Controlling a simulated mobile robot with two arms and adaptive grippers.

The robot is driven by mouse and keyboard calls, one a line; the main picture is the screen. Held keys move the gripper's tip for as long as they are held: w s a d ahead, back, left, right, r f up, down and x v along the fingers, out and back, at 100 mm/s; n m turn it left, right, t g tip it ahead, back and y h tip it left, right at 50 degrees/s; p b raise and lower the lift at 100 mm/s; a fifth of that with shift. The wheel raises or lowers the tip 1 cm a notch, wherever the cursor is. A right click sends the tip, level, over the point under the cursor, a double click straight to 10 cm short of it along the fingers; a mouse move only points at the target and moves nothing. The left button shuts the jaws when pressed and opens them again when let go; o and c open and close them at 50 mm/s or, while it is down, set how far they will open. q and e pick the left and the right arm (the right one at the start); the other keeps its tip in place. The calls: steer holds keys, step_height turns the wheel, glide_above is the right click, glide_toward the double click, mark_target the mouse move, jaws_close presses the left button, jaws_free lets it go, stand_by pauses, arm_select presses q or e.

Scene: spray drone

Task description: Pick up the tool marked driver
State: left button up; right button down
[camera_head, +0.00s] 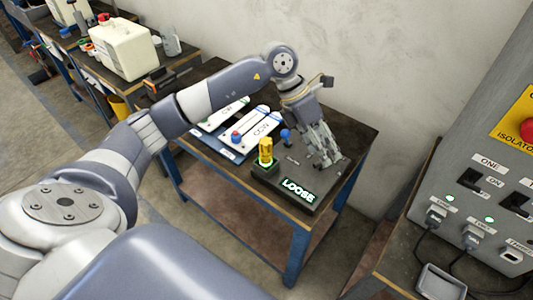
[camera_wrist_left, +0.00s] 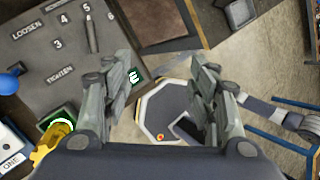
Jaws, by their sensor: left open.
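No label reading driver is legible in either view. A yellow upright tool-like piece (camera_head: 265,151) stands in a dark holder with a lit green ring on the bench. It also shows at the lower left of the left wrist view (camera_wrist_left: 52,147). My left gripper (camera_head: 325,150) hangs over the right part of the dark board, to the right of the yellow piece and apart from it. In the left wrist view its two fingers (camera_wrist_left: 165,75) are spread with nothing between them. My right gripper is not in view.
White labelled plates (camera_head: 250,130) lie to the left. A grey control cabinet (camera_head: 460,150) stands at the right.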

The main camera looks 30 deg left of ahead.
mark_target(266, 140)
arm_select(q)
steer(key=a+y, duration=0.2)
steer(key=a, duration=0.3)
steer(key=a+r+n+y, duration=0.1)
steer(key=a+y, duration=0.1)
steer(key=a, duration=0.3)
steer(key=a+r+g+y, duration=0.1)
steer(key=a+y, duration=0.1)
steer(key=a, duration=0.3)
steer(key=shift+s+a+r, duration=0.1)
steer(key=shift+r, duration=0.1)
steer(key=shift+a+f, duration=0.15)
steer(key=shift+a, duration=0.15)
step_height(266, 140, down, 5)
steer(key=shift+f+p, duration=0.1)
steer(key=shift+p, duration=0.65)
steer(key=shift+s+f, duration=0.15)
steer(key=shift+f, duration=0.05)
step_height(266, 140, down, 4)
steer(key=p, duration=0.2)
steer(key=shift+s+f+p, duration=0.15)
steer(key=shift+p, duration=0.15)
steer(key=shift+f, duration=0.25)
steer(key=shift+r, duration=0.1)
jaws_close()
